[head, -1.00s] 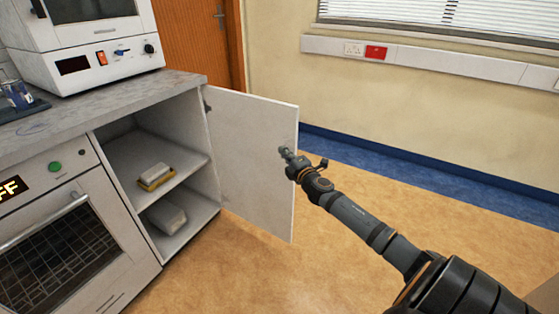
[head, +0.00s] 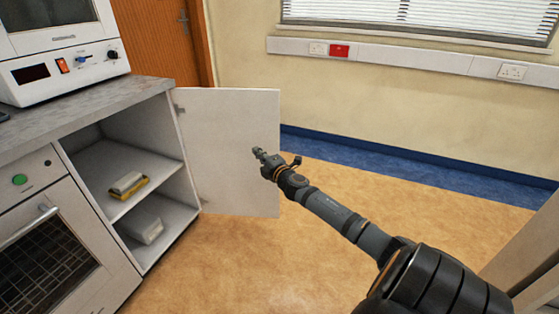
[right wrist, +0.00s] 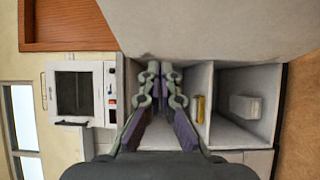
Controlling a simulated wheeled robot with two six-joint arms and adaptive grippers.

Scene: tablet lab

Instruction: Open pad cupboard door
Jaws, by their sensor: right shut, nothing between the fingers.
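The pad cupboard door (head: 232,150) stands wide open in the head view, swung out on its hinge at the cupboard's right side. The open cupboard (head: 150,187) shows a shelf with a white pad in a yellow holder (head: 128,186) and a white block (head: 143,226) below. My right gripper (head: 258,153) is shut and empty, in front of the door's inner face in the picture; I cannot tell whether it touches. In the right wrist view my gripper (right wrist: 153,72) points toward the cupboard, with the door across the top. My left gripper is not in view.
An oven (head: 50,255) stands left of the cupboard under the worktop (head: 90,110), with a white appliance (head: 65,75) on top. Open floor (head: 230,270) lies in front. A pale panel (head: 535,255) stands at the right edge.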

